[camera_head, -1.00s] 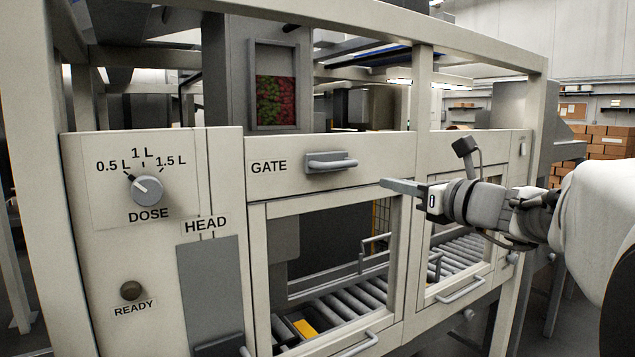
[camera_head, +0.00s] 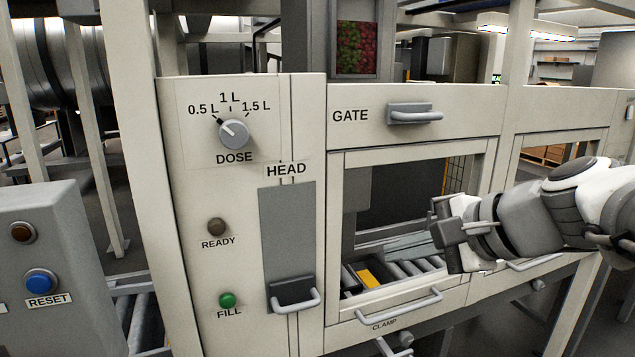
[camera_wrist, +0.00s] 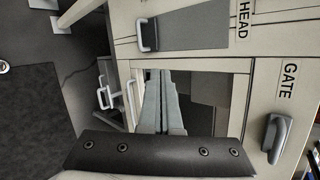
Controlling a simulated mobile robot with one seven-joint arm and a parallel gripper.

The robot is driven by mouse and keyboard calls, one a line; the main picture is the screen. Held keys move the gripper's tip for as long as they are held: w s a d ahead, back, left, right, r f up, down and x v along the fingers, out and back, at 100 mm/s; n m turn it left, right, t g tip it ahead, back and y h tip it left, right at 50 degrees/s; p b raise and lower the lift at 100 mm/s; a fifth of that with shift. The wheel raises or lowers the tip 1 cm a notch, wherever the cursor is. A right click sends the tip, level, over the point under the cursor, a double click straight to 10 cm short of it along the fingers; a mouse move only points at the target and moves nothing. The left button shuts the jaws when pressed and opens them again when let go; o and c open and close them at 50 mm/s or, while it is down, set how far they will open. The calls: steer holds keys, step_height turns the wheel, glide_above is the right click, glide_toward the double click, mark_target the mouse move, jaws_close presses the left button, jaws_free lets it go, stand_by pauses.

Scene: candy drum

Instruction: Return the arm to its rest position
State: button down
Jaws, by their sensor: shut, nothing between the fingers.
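My gripper (camera_head: 390,249) is in front of the framed window below the GATE label in the head view. Its fingers point left across the opening, and nothing is between them. In the wrist view, the two grey fingers (camera_wrist: 160,78) lie side by side, shut, over the window. My arm comes in from the right edge, apart from the GATE handle (camera_head: 415,115), which is above the gripper. The GATE handle also shows at the lower right of the wrist view (camera_wrist: 276,135).
The HEAD handle (camera_head: 294,298) sticks out low on the panel, and the CLAMP handle (camera_head: 400,307) is below the window. The DOSE knob (camera_head: 233,133) points toward 0.5 L. A grey box with a blue RESET button (camera_head: 41,281) stands at the left. Rollers (camera_head: 408,268) lie behind the window.

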steer(key=s+d+f+n+g+h, duration=0.2)
steer(key=s+f+n+h, duration=0.4)
steer(key=s+f+n, duration=0.5)
steer(key=s+d+n, duration=0.1)
steer(key=s+n, duration=0.1)
steer(key=n, duration=0.1)
steer(key=shift+f+g+h+b, duration=0.3)
steer(key=shift+g+h, duration=0.1)
steer(key=c, duration=1.6)
jaws_free()
